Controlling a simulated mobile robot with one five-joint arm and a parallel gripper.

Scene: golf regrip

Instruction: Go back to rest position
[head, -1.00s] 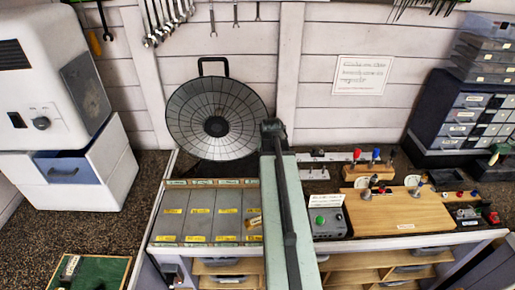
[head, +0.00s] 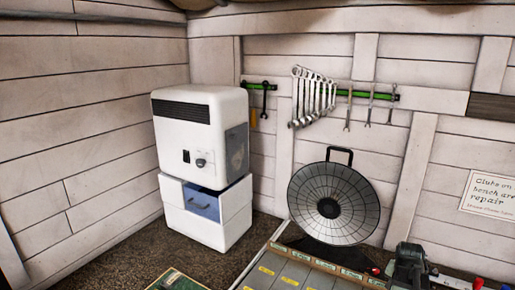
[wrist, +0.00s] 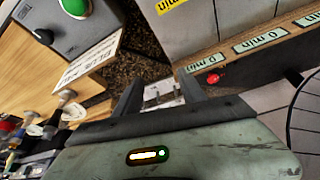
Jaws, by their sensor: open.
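My gripper (wrist: 160,88) shows in the wrist view with its two dark fingers apart and nothing between them. Beyond the fingers lie dark speckled benchtop and a small pale item I cannot make out. In the head view, part of my arm (head: 408,266) shows at the lower right, beside the labelled grey compartment rack (head: 300,275). The fingertips cannot be made out there. In the wrist view the same rack (wrist: 205,22) is at the top right, with "0 min" labels and a red knob (wrist: 213,78) near the fingers.
A white machine (head: 200,135) stands on a white drawer box (head: 225,238) at left. The wrist view shows a grey box with a green button (wrist: 75,8) and a wooden board (wrist: 22,75).

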